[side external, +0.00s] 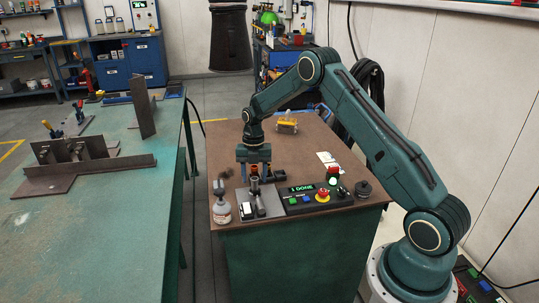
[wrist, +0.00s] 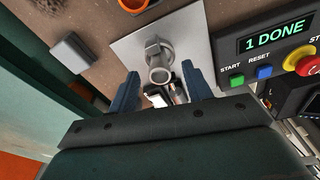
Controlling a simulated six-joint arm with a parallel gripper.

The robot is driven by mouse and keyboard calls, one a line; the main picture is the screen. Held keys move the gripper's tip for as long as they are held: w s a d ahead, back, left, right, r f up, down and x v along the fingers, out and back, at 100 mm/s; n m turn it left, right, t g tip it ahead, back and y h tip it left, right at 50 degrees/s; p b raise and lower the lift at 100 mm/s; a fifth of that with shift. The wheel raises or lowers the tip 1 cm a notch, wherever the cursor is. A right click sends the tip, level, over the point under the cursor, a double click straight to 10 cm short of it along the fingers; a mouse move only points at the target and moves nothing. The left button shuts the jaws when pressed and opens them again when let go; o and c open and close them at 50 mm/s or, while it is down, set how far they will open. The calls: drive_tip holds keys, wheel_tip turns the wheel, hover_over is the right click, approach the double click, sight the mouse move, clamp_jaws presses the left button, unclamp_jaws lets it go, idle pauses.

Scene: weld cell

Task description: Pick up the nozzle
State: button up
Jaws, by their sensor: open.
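A grey metal cylindrical piece with a hollow round end, which looks like the nozzle (wrist: 158,58), stands on a light grey plate (wrist: 122,48) in the wrist view. My gripper (wrist: 159,78) is open, with one blue finger to the left of this piece and one to the right. The fingers show no clear contact with it. In the side view my gripper (side external: 254,168) points down just above the plate (side external: 270,207). Small dark upright parts stand there, and I cannot tell which is the nozzle. A black-and-white part shows between the fingers, partly hidden.
A control box (side external: 302,200) with a lit "1 DONE" display, buttons and a red stop knob is right of the plate. An orange ring-shaped thing (wrist: 134,5) is beyond the plate. The brown tabletop (side external: 225,135) behind is mostly clear.

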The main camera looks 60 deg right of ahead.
sight(255, 178)
drive_tip(key=shift+f, duration=0.85)
clamp_jaws()
drive_tip(key=shift+r, duration=0.15)
wheel_tip(255, 178, up, 20)
idle(0.6)
idle(0.4)
